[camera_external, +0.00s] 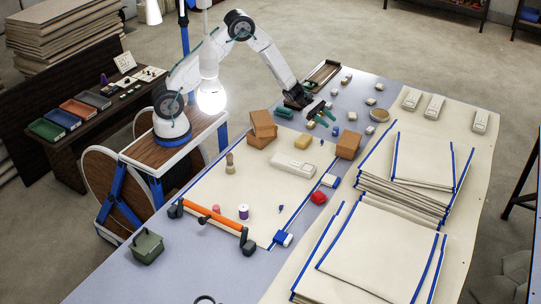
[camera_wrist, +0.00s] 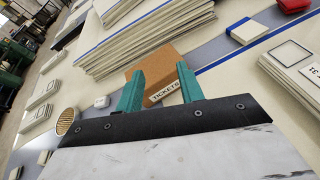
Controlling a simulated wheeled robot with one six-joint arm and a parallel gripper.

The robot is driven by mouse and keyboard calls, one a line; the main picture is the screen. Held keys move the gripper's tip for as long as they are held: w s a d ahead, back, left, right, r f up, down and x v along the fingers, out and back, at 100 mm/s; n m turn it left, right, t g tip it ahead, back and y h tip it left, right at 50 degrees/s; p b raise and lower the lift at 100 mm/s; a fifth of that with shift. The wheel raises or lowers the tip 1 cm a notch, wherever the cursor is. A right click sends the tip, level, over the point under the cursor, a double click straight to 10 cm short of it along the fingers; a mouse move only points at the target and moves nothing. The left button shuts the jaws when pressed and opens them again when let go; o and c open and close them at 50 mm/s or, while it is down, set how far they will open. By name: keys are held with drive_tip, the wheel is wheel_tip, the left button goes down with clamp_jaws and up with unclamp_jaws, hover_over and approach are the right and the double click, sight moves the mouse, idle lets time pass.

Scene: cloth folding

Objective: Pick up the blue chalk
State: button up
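My gripper (camera_external: 321,112) is above the far part of the table in the external view. In the wrist view its two teal fingers (camera_wrist: 160,71) stand apart with nothing held between them. A small blue piece (camera_external: 336,131), which looks like the blue chalk, lies on the table just below and right of the fingers in the external view. A smaller dark blue bit (camera_external: 322,142) lies nearer the camera. I cannot make out any blue chalk in the wrist view.
A brown box (camera_external: 348,144) stands close by; its "TICKETS" label (camera_wrist: 164,92) shows beyond my fingers in the wrist view. A yellow piece (camera_external: 311,125) and several pale blocks lie around.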

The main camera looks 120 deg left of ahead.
sight(339, 136)
drive_tip(key=s+a+f+n+y, duration=0.1)
drive_tip(key=a+f+n, duration=0.1)
drive_tip(key=a+f, duration=0.1)
drive_tip(key=s+a+f+n+y, duration=0.1)
drive_tip(key=s+a+f, duration=0.1)
drive_tip(key=a+f, duration=0.1)
drive_tip(key=s+a+f+n+y, duration=0.1)
drive_tip(key=a+f+n, duration=0.1)
drive_tip(key=a+f, duration=0.2)
drive_tip(key=shift+s+a+n+y, duration=0.15)
drive_tip(key=shift+s+n+y, duration=0.15)
drive_tip(key=shift+s+y, duration=0.1)
drive_tip(key=shift+w+a+f, duration=0.15)
drive_tip(key=x, duration=0.7)
drive_tip(key=shift+w, duration=0.2)
drive_tip(key=c, duration=0.8)
